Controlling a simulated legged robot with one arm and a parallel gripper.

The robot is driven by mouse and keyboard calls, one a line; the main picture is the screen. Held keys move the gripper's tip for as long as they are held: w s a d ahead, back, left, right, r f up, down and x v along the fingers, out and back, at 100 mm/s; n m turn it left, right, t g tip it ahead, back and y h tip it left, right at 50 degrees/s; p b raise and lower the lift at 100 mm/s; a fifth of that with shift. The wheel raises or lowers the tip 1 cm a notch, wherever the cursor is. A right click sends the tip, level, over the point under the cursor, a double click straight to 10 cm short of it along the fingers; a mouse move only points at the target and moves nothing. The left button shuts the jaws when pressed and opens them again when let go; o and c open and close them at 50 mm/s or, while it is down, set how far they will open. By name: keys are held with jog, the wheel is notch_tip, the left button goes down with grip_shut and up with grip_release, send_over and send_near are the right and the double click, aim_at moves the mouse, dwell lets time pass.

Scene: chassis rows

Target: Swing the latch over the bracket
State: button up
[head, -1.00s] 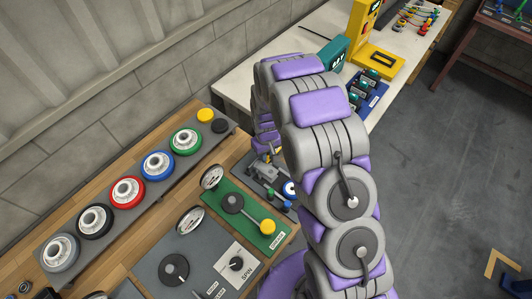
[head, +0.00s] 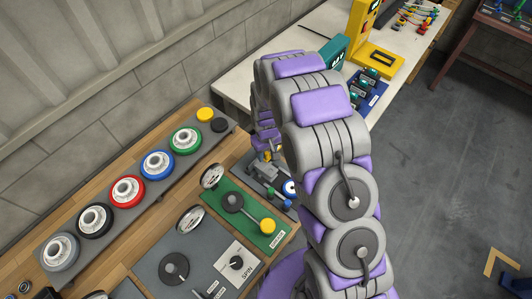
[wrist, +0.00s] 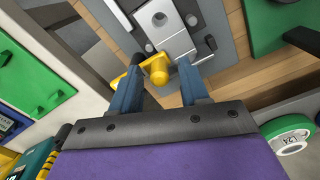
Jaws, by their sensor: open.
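In the wrist view, a yellow part with a round knob (wrist: 158,72), apparently the latch's handle, lies between the two fingers of my gripper (wrist: 172,62). The fingers are open, one on each side of it; I cannot tell whether either touches it. A light grey metal block (wrist: 160,22), apparently the bracket, sits just beyond on a grey plate (wrist: 225,25). In the head view, the same grey fixture (head: 265,171) shows at the bench's right end, with a little yellow above it. My arm hides most of my gripper there.
A green panel (head: 228,205) with a lever and yellow knob lies beside the fixture. Several coloured wheels (head: 127,191) stand in a row on the wooden bench. A white table (head: 310,45) with a yellow device (head: 378,60) is behind. Open floor (head: 440,170) lies to the right.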

notch_tip(320, 180, up, 17)
jog(key=p, duration=0.1)
jog(key=shift+f, duration=0.2)
dwell(0.5)
jog(key=s+d+r+m+b, duration=0.1)
jog(key=s+d+r+m, duration=0.1)
jog(key=s+d+r, duration=0.45)
jog(key=s+d+r+m+b, duration=0.1)
jog(key=s+d+r, duration=0.25)
jog(key=s, duration=0.55)
jog(key=s+d+m+g+b, duration=0.1)
jog(key=s+d, duration=0.1)
jog(key=s, duration=0.7)
jog(key=s+d+m+b, duration=0.1)
jog(key=s+d+m, duration=0.1)
jog(key=s, duration=0.8)
jog(key=shift+d+r+g, duration=0.35)
jog(key=shift+d+g, duration=0.05)
jog(key=shift+d, duration=0.2)
